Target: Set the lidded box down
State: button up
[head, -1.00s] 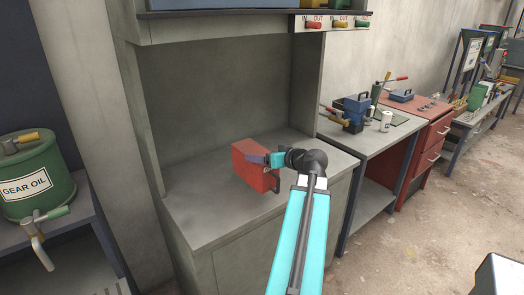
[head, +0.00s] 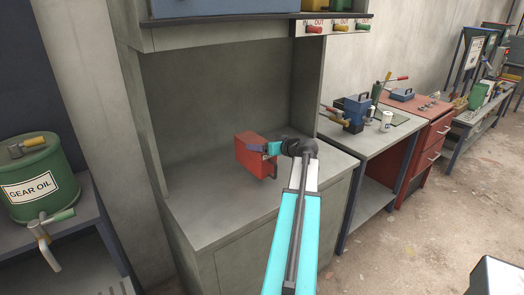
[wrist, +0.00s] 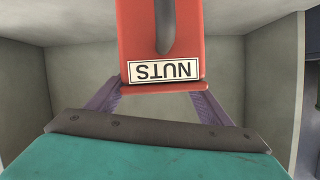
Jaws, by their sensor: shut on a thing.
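The lidded box (head: 254,160) is red, and in the wrist view it (wrist: 160,20) bears a white label reading NUTS, upside down in the picture, and a dark handle. My gripper (head: 264,149) is shut on it; in the wrist view the purple fingers of my gripper (wrist: 157,98) reach to both sides of it. The box is over the grey worktop (head: 205,215) of the cabinet recess, towards its right part. Whether its underside touches the worktop I cannot tell.
Grey recess walls stand behind and beside the box, with a shelf (head: 250,27) above. The worktop's left part is bare. A green gear oil drum (head: 35,190) stands at left.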

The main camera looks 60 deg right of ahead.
jog(key=shift+w+d, duration=0.55)
jog(key=shift+d, duration=0.05)
jog(key=shift+f, duration=0.1)
jog(key=shift+f+p, duration=0.85)
jog(key=shift+f, duration=0.95)
jog(key=o, duration=2)
jog(key=b+v, duration=0.3)
jog(key=v, duration=0.9)
jog(key=shift+s, duration=0.1)
